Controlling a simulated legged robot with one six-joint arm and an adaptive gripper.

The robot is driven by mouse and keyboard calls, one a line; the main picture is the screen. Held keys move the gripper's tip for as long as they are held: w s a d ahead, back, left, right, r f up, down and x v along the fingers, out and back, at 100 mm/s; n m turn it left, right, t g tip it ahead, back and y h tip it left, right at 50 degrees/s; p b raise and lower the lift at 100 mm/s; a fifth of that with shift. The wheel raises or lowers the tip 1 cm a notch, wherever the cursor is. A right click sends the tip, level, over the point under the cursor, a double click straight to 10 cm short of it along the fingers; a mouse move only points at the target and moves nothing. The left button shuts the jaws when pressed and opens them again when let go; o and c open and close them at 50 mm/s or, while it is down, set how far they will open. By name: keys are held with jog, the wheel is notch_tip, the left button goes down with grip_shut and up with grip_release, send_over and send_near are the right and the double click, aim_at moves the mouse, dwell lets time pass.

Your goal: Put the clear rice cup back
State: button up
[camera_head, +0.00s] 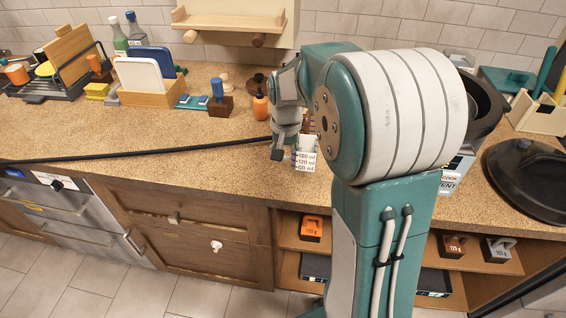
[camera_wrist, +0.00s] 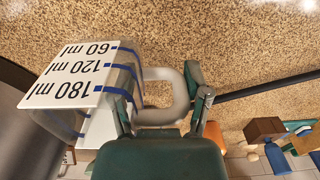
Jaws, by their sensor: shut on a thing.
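The clear rice cup (camera_head: 305,160) is at the counter's front part in the head view, with 180, 120 and 60 ml marks on a white panel. It also shows at the left of the wrist view (camera_wrist: 85,75), with blue mark lines and a pale loop handle. My gripper (camera_head: 281,152) is just left of the cup in the head view. In the wrist view my gripper (camera_wrist: 165,100) has its fingers at the handle and is shut on it. Whether the cup's base touches the counter is unclear.
The speckled counter (camera_head: 200,180) is mostly clear left of the cup, apart from a long black bar (camera_head: 150,154). A dark pot (camera_head: 483,105) and a black lid (camera_head: 530,180) stand at the right. Open shelves (camera_head: 290,262) with labelled weights are below.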

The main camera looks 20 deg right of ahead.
aim_at(284, 172)
jog(key=shift+w+d+f, duration=0.1)
jog(key=shift+w+f, duration=0.35)
jog(key=shift+f, duration=0.1)
jog(key=shift+w+f, duration=0.15)
jog(key=shift+f, duration=1.55)
jog(key=shift+f, duration=0.1)
jog(key=o, duration=1.3)
